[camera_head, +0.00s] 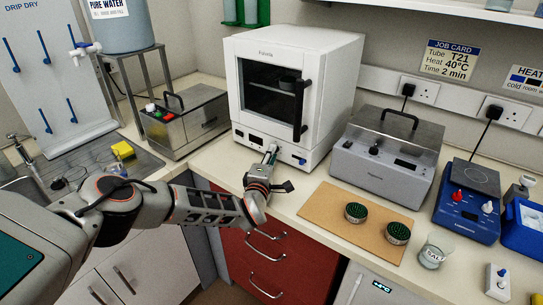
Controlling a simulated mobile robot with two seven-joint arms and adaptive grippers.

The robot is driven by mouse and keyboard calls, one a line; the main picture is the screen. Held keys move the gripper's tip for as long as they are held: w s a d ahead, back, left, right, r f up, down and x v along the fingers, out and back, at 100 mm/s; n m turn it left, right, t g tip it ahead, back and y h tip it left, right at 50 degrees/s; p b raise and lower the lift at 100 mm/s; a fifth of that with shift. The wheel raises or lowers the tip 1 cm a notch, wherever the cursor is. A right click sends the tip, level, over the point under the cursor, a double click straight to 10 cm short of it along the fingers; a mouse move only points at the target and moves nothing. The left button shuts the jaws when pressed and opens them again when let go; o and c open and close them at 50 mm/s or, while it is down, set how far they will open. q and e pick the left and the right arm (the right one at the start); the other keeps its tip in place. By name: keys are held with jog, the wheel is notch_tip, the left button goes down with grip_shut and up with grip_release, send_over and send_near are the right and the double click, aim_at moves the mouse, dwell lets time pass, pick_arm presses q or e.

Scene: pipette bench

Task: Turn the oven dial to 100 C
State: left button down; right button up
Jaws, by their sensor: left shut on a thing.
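The white oven (335,62) stands at the back middle of the bench, its dark-windowed door closed. Its lower front panel carries a small display (256,138) and a blue-marked part (302,161) at the right. My left gripper (271,152) reaches up to this panel from below and is shut on the oven dial, between the display and the blue-marked part. The fingers hide the dial, so its setting cannot be read. My right gripper is not in view.
A metal bath (385,158) stands right of the oven, and another metal unit (185,118) stands left of it. A brown board (335,215) with two round green-topped racks (397,232) lies in front. A glass beaker (435,250) stands nearby. The sink is at the left.

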pick_arm(q)
jog(key=shift+r, duration=0.1)
dwell(0.3)
jog(key=c, duration=1.8)
grip_release()
jog(key=shift+c, duration=0.2)
jog(key=shift+s+a+f, duration=0.15)
jog(key=shift+s+f, duration=0.05)
jog(key=shift+s, duration=0.3)
jog(key=v, duration=1.1)
jog(key=shift+r, duration=0.15)
